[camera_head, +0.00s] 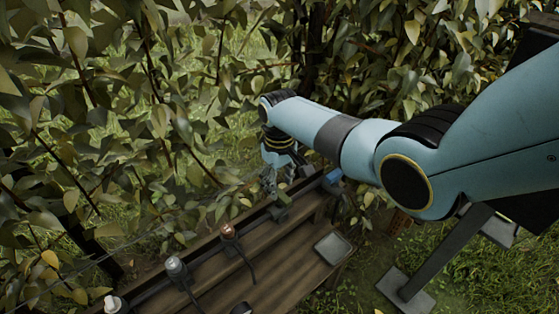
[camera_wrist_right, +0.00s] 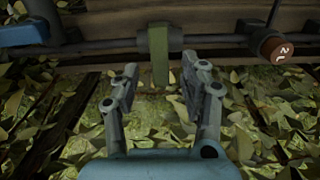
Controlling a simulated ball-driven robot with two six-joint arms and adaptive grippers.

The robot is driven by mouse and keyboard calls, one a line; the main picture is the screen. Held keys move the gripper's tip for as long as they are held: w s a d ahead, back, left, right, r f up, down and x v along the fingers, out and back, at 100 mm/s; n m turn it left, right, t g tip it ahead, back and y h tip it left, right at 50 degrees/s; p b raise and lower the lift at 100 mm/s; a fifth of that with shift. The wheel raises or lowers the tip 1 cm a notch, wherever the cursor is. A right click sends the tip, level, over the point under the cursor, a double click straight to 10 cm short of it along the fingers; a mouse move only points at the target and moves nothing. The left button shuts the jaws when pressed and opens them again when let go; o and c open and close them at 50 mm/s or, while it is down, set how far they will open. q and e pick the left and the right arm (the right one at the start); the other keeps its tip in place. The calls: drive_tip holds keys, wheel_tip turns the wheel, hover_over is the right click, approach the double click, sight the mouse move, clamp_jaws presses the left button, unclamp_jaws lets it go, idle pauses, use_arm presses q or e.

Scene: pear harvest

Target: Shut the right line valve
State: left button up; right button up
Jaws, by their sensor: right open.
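A green valve (camera_head: 282,205) sits on the dark pipe along the back of the wooden bench. In the wrist view its flat green lever (camera_wrist_right: 160,68) points across the pipe, toward my gripper. My right gripper (camera_head: 279,178) is just above and beside this valve in the head view. In the wrist view the right gripper (camera_wrist_right: 154,84) is open, with the lever's end between its fingertips and no clear contact. Which valve the task calls the right line valve is not marked clearly. My left gripper is out of view.
A blue valve (camera_head: 332,177) is farther right on the line. A copper-topped valve (camera_head: 228,233) and a grey-topped one (camera_head: 175,267) are to the left. A brown knob marked 2 (camera_wrist_right: 274,47) is beside the lever. A grey tray (camera_head: 333,248) lies on the bench (camera_head: 285,262). Foliage crowds behind.

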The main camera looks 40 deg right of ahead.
sight(280, 193)
wheel_tip(280, 193, up, 9)
drive_tip(key=shift+f, duration=0.15)
drive_tip(key=shift+f, duration=0.15)
idle(0.4)
drive_tip(key=s+f+b, duration=1.5)
drive_tip(key=s+f, duration=3.2)
drive_tip(key=f, duration=0.1)
drive_tip(key=shift+d+f+t+h, duration=0.25)
drive_tip(key=shift+t+h, duration=0.15)
